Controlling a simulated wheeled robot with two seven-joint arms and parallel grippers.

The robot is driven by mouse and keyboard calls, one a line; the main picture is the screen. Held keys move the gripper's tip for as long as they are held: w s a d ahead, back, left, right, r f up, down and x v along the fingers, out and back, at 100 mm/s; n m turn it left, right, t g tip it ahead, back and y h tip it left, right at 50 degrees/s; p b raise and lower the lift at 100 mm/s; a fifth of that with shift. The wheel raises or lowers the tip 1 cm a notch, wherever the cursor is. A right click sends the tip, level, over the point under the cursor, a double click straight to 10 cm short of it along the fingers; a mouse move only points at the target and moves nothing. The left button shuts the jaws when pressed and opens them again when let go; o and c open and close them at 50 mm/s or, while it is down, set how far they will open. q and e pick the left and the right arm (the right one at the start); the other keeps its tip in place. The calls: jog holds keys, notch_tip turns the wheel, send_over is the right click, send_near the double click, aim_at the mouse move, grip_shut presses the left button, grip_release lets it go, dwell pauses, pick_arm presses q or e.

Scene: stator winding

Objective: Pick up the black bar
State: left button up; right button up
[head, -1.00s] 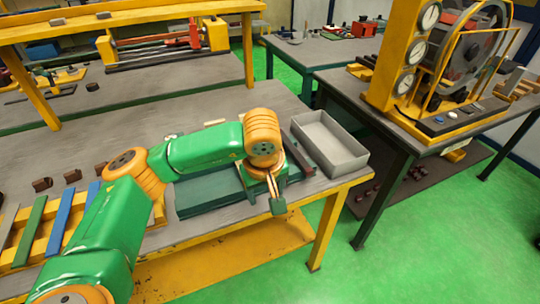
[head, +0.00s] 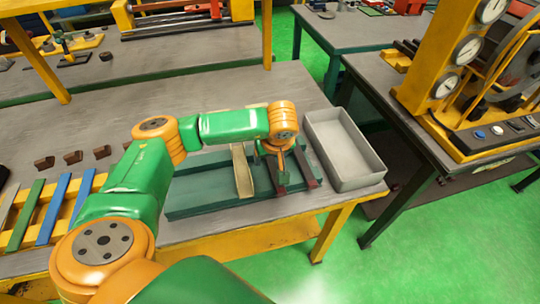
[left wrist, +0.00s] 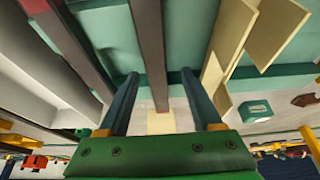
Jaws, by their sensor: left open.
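A dark, nearly black bar (head: 271,172) lies across the green tray (head: 205,207), under my left gripper (head: 281,168). In the left wrist view the same bar (left wrist: 149,45) runs between the two fingers of the left gripper (left wrist: 161,88), with a gap on each side. The gripper is open, and the bar is not gripped. A second dark bar (head: 306,167) lies to the right; it also shows in the left wrist view (left wrist: 72,48), outside the fingers. My right gripper is not in view.
A cream strip (head: 241,172) lies left of the dark bar on the tray. A grey open bin (head: 345,150) stands close at the right. Green and blue strips (head: 62,208) sit on a yellow rack at the left. Several small brown blocks (head: 73,157) lie behind it.

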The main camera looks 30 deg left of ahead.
pick_arm(q)
jog(key=shift+w+f, duration=0.15)
jog(key=shift+w, duration=0.15)
jog(key=shift+s, duration=0.25)
grip_shut()
jog(key=shift+w, duration=0.1)
dwell(0.8)
